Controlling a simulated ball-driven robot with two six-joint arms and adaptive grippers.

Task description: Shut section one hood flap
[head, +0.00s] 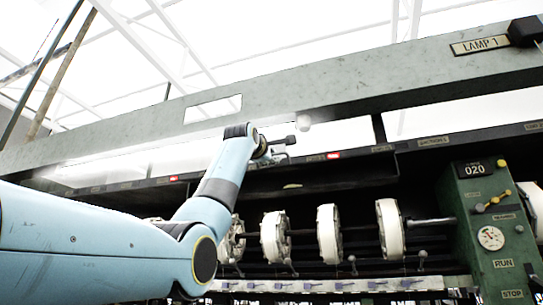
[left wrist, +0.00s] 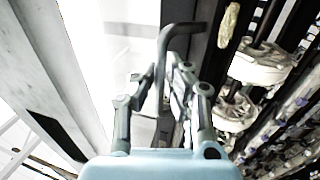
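The hood is the long green-grey beam (head: 330,83) across the head view, with pale translucent flap panels (head: 345,135) under it. A bright panel also fills the upper middle of the left wrist view (left wrist: 115,45). My left arm reaches up from the left, and my left gripper (head: 284,148) is at the lower edge of the panels. In the left wrist view the left gripper's fingers (left wrist: 176,75) converge beside a dark hooked bar (left wrist: 163,55). Whether they grip the bar is unclear. Which panel belongs to section one cannot be read. My right gripper is out of view.
White reels (head: 328,233) stand in a row on a shaft below the hood. A green control box (head: 490,235) showing 020, with RUN and STOP labels, stands at the right. A LAMP 1 label (head: 481,45) is on the beam. A dark rail with small red tags (head: 333,155) runs under the panels.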

